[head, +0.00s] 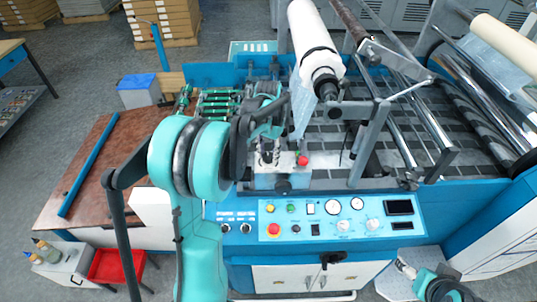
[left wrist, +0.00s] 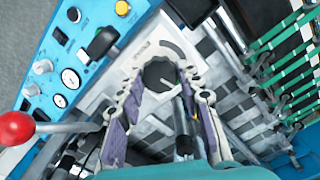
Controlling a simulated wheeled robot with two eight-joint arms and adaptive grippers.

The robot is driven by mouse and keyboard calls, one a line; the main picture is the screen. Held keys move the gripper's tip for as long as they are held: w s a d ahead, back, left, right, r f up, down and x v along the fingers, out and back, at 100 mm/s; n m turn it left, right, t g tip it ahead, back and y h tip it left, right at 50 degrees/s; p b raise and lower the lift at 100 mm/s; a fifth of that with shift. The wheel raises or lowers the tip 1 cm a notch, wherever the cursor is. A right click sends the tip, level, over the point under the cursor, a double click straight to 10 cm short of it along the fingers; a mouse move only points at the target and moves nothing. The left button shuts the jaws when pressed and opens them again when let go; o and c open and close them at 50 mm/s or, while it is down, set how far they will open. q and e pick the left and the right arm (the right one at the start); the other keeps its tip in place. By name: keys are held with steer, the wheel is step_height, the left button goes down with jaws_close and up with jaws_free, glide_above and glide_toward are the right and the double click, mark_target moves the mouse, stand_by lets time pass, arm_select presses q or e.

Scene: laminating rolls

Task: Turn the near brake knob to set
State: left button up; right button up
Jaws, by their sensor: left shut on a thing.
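The near brake knob (left wrist: 158,75) is dark and round, on a pale plate with a curved mark beside it in the left wrist view. My left gripper (left wrist: 162,82) has a fingertip on each side of it and is shut on it. In the head view my left gripper (head: 267,148) reaches down to the small pale block behind the control panel, and the arm partly hides it. The knob's pointer setting cannot be read. My right gripper (head: 404,268) is at the lower right, away from the knob; its finger opening is unclear.
A red ball-topped lever (left wrist: 16,128) and a black knob (left wrist: 103,42) stand close to the gripper. The blue control panel (head: 318,232) lies in front. A white roll (head: 315,50) hangs above and behind. Green-banded rods (head: 217,103) are to the left.

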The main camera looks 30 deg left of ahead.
mark_target(269, 156)
arm_select(q)
steer(key=shift+m, duration=1.3)
steer(key=o, duration=1.2)
steer(key=shift+c, duration=0.2)
steer(key=shift+r, duration=0.1)
step_height(269, 156, up, 12)
steer(key=shift+b, duration=0.3)
